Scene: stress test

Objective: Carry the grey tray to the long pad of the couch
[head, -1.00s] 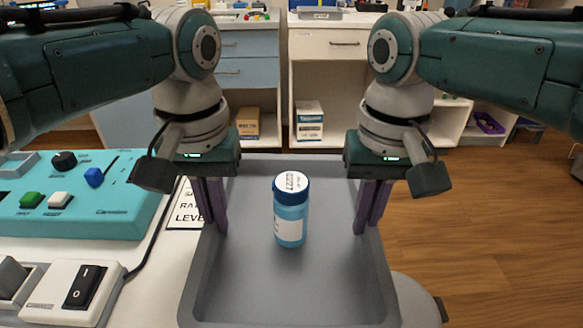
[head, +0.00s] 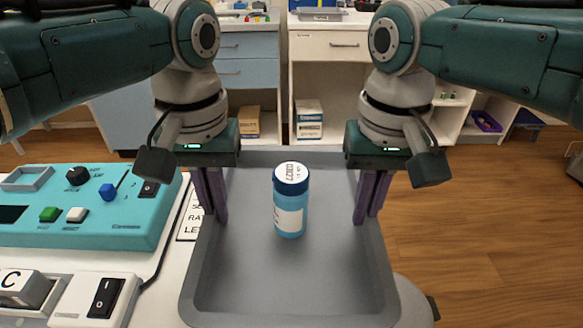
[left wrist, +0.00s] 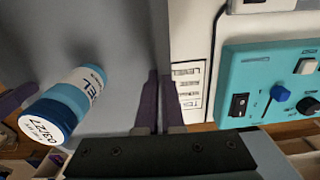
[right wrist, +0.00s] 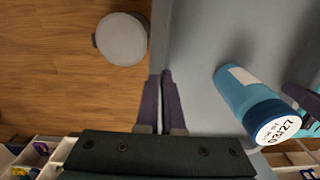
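The grey tray (head: 290,293) lies in front of me between my grippers. My left gripper (head: 218,215) is shut on its left rim, with the fingers on both sides of the wall in the left wrist view (left wrist: 157,103). My right gripper (head: 367,215) is shut on its right rim, as the right wrist view (right wrist: 158,103) also shows. A blue bottle (head: 290,203) with a white label stands upright in the tray, touching neither gripper. I cannot tell how far the tray is above what is below it. I cannot make out the couch's long pad.
A teal control box (head: 85,212) and a white switch unit (head: 95,300) are on the white surface at left. A grey round top (right wrist: 122,38) is beside the tray's right side, over wooden floor (head: 490,240). Cabinets (head: 325,60) stand behind.

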